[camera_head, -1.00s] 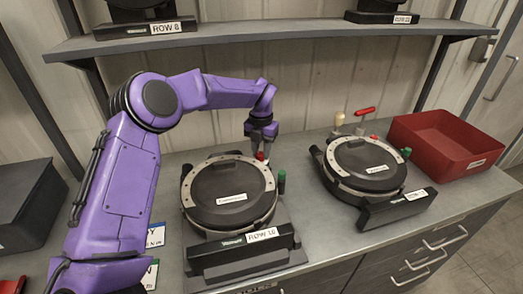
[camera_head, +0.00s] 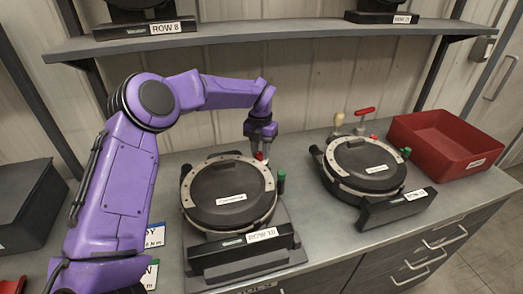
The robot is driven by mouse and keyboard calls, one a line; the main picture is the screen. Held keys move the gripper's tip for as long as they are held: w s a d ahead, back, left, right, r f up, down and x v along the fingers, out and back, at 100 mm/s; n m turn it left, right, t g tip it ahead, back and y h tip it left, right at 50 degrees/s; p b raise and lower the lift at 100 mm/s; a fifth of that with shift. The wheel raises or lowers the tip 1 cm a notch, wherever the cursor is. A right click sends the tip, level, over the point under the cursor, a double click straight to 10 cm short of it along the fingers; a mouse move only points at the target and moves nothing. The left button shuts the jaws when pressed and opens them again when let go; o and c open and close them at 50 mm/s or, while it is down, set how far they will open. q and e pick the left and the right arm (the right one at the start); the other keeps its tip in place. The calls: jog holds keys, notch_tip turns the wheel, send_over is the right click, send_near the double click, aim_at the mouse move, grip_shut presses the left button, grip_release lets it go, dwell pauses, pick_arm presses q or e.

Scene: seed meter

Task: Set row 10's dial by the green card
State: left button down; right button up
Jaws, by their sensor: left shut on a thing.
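The row 10 seed meter (camera_head: 228,196) is a dark round unit with a pale ring, on a stand at the middle of the bench. Its label (camera_head: 262,235) is on the stand's front. My left gripper (camera_head: 260,153) is at the meter's far right rim, shut on a small red knob (camera_head: 260,157), which the fingers partly hide. A green knob (camera_head: 281,181) stands just right of it. A white card with a green part (camera_head: 152,273) lies at the lower left, mostly hidden behind my left arm. My right gripper is not in view.
A second meter (camera_head: 364,165) stands to the right, with a red-handled tool (camera_head: 365,112) behind it. A red bin (camera_head: 446,139) sits at the back right. A blue-edged card (camera_head: 154,237) lies beside my left arm. A shelf (camera_head: 270,36) runs above.

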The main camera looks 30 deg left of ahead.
aim_at(260, 153)
pick_arm(q)
jog(key=shift+s+m, duration=0.1)
jog(key=shift+m, duration=0.2)
jog(key=m+p, duration=0.2)
jog(key=m, duration=0.3)
jog(key=shift+m+p, duration=0.35)
jog(key=shift+m, duration=0.05)
jog(key=m+p, duration=0.1)
jog(key=m, duration=0.3)
jog(key=shift+s+r+m+p, duration=0.1)
jog(key=shift+r+m+p, duration=0.05)
jog(key=shift+m+p, duration=0.25)
jog(key=shift+m, duration=0.3)
jog(key=c, duration=0.8)
grip_release()
jog(key=shift+d, duration=0.1)
jog(key=shift+c, duration=0.2)
notch_tip(260, 153, up, 7)
jog(key=shift+f+b, duration=0.1)
jog(key=shift+b, duration=1)
jog(key=shift+r, duration=0.35)
